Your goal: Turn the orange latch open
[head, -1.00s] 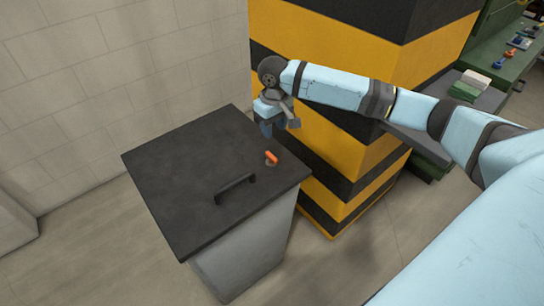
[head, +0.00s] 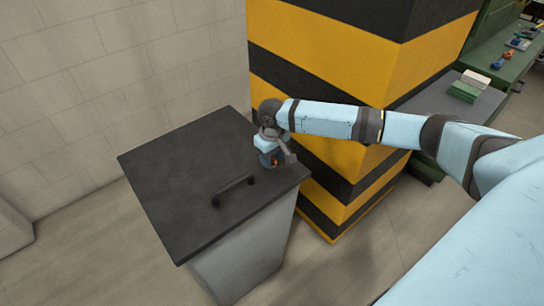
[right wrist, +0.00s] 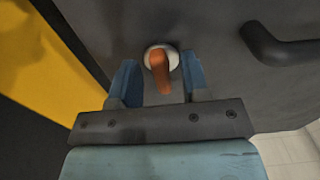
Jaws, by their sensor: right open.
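The orange latch (right wrist: 159,69) sits on a pale round base on the dark lid (head: 180,165) of a grey bin. In the right wrist view it lies between the two blue fingers of my right gripper (right wrist: 157,82), with a visible space on each side. My right gripper (head: 270,160) is open and low over the lid in the head view, hiding most of the latch; only a small orange bit (head: 275,161) shows there. Whether the fingertips touch the lid cannot be told. My left gripper is not in view.
A black handle (head: 233,191) stands up from the lid near the latch; it also shows in the right wrist view (right wrist: 275,45). A yellow and black striped pillar (head: 345,60) rises close behind the bin. A pale block wall (head: 100,80) stands at the left.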

